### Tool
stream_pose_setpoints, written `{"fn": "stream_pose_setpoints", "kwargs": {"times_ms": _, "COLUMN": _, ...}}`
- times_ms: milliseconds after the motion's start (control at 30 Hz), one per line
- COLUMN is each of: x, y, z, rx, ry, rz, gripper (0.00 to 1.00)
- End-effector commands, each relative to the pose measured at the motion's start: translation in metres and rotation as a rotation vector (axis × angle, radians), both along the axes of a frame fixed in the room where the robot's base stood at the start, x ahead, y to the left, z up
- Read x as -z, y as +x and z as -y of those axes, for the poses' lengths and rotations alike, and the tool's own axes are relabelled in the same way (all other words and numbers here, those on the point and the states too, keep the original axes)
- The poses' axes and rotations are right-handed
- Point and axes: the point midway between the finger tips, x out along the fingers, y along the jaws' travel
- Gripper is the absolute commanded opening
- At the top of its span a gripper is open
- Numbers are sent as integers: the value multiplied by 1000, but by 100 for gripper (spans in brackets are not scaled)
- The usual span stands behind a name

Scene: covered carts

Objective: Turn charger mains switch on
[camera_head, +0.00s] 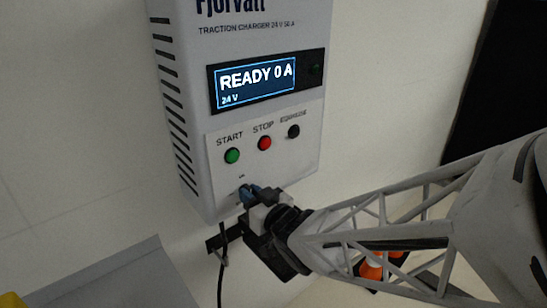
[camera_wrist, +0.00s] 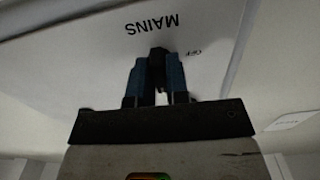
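The white traction charger (camera_head: 187,30) hangs on the wall. Its lit display (camera_head: 256,84) reads "READY 0 A" and "24 V". My gripper (camera_head: 250,193) is at the lower front of the charger, below the buttons. In the wrist view its blue fingers (camera_wrist: 157,78) lie close on both sides of the dark mains switch (camera_wrist: 157,58), under the "MAINS" label (camera_wrist: 152,24). The fingers look shut on the switch. An "OFF" mark (camera_wrist: 194,52) shows to the right; any "ON" mark is hidden. In the head view my gripper covers the switch.
A green START button (camera_head: 232,156), a red STOP button (camera_head: 264,143) and a black EQUALISE button (camera_head: 293,131) sit just above my gripper. A black cable (camera_head: 221,270) hangs below the charger. A grey surface (camera_head: 120,280) is at lower left, an orange object (camera_head: 371,268) behind my arm.

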Motion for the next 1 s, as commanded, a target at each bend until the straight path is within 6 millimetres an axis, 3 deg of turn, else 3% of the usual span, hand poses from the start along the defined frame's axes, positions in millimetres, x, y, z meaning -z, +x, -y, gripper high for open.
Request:
{"fn": "stream_pose_setpoints", "kwargs": {"times_ms": 33, "x": 0, "y": 0, "z": 0, "rx": 0, "ry": 0, "rz": 0, "gripper": 23}}
{"fn": "stream_pose_setpoints", "kwargs": {"times_ms": 133, "x": 0, "y": 0, "z": 0, "rx": 0, "ry": 0, "rz": 0, "gripper": 38}}
{"fn": "stream_pose_setpoints", "kwargs": {"times_ms": 633, "x": 0, "y": -4, "z": 4, "rx": 1, "ry": 0, "rz": 1, "gripper": 38}}
{"fn": "stream_pose_setpoints", "kwargs": {"times_ms": 1000, "x": 0, "y": -28, "z": 28, "rx": 1, "ry": -1, "rz": 2, "gripper": 38}}
